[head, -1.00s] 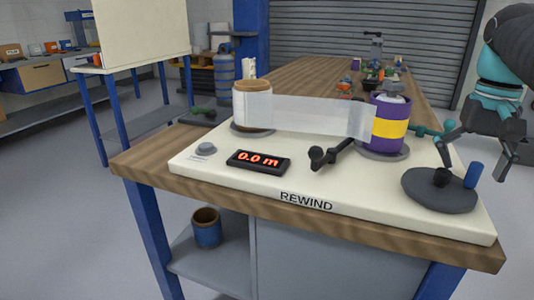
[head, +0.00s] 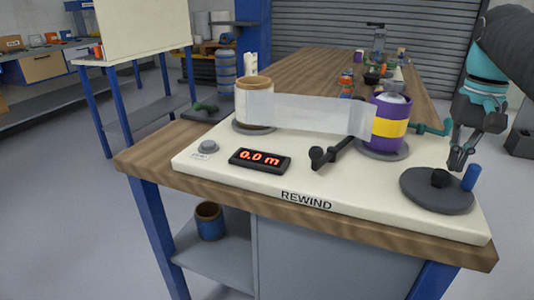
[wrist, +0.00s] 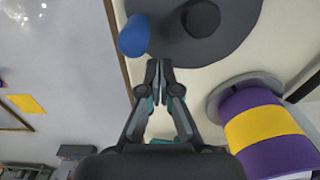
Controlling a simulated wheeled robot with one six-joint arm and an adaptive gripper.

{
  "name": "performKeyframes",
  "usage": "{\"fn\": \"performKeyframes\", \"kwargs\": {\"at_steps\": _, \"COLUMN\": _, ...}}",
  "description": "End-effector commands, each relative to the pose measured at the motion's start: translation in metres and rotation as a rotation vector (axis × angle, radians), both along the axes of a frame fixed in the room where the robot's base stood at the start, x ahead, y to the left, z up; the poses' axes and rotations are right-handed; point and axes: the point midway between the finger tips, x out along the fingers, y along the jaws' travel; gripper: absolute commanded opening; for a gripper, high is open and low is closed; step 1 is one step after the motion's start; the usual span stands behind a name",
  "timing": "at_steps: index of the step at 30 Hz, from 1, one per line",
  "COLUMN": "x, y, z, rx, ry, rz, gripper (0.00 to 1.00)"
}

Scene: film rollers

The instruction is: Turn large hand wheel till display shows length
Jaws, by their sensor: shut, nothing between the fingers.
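The large hand wheel (head: 436,192) is a dark grey disc at the right end of the cream rewind board (head: 240,192). It has a black hub and an upright blue handle (head: 471,178) near its rim. The display (head: 260,159) reads 0.0 m in red. My gripper (head: 457,166) is shut and empty, just behind the wheel and left of the blue handle in the head view. In the wrist view my fingertips (wrist: 159,66) point at the wheel (wrist: 215,50), with the blue handle (wrist: 134,37) just ahead and to the left. I cannot tell whether they touch.
A purple roller with a yellow band (head: 388,128) and a cork-topped roller (head: 254,103) carry a translucent film (head: 315,112) between them. Small objects stand further back on the bench.

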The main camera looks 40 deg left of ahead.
Motion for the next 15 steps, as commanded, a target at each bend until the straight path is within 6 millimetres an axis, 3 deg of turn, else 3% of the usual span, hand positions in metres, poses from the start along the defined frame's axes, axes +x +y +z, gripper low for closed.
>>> {"fn": "performKeyframes", "kwargs": {"at_steps": 15, "x": 0.017, "y": 0.013, "z": -0.003, "rx": 0.000, "ry": 0.000, "rz": 0.001, "gripper": 0.00}}
